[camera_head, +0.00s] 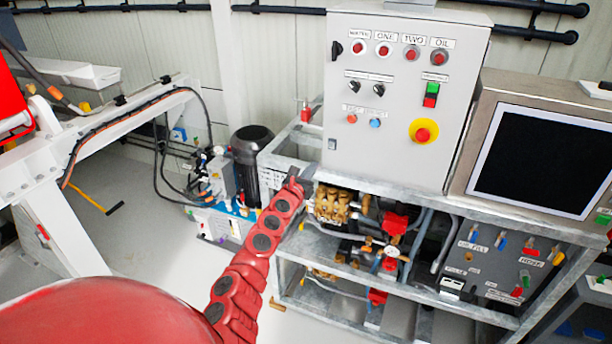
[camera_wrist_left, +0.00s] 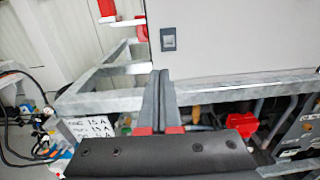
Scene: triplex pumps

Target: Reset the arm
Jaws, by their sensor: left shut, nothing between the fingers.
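My left arm (camera_head: 258,250) is red with dark round joint caps and reaches up from the bottom of the head view. My left gripper (camera_head: 294,178) is at its end, in front of the galvanised frame's upper left corner. In the left wrist view the two grey fingers (camera_wrist_left: 158,98) lie together, shut with nothing between them. Behind them are the frame's top rail (camera_wrist_left: 215,90) and the lower part of the grey control cabinet (camera_wrist_left: 235,40). My right gripper shows in neither view.
The control cabinet (camera_head: 400,95) carries buttons and a yellow emergency stop (camera_head: 423,132). Brass pump parts (camera_head: 335,205) and red fittings sit in the frame below. A dark screen (camera_head: 543,160) stands right. A black motor (camera_head: 252,160) stands left.

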